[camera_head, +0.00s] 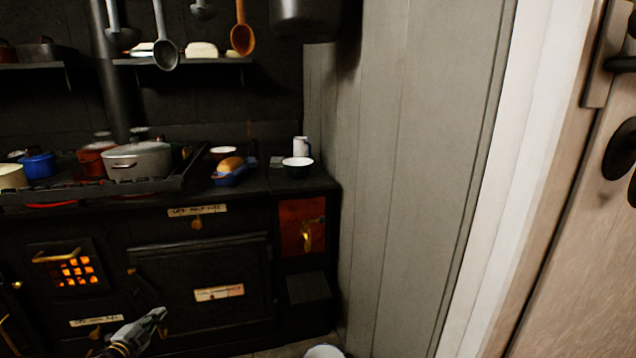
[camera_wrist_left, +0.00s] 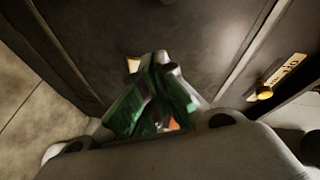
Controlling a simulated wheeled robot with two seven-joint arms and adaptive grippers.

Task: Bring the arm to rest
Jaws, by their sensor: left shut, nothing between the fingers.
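My left gripper (camera_head: 150,322) shows at the bottom left of the head view, in front of the lower part of the black stove (camera_head: 150,258). It is shut and holds nothing. In the left wrist view its green and grey fingers (camera_wrist_left: 158,62) are together, in front of a dark panel. My right gripper is in neither view.
On the stove top stand a grey pot (camera_head: 138,160), a blue pot (camera_head: 38,166), a loaf in a blue dish (camera_head: 230,170) and a white bowl (camera_head: 298,162). Ladles (camera_head: 165,50) hang above. A grey plank wall (camera_head: 400,170) and a door (camera_head: 580,220) are at right.

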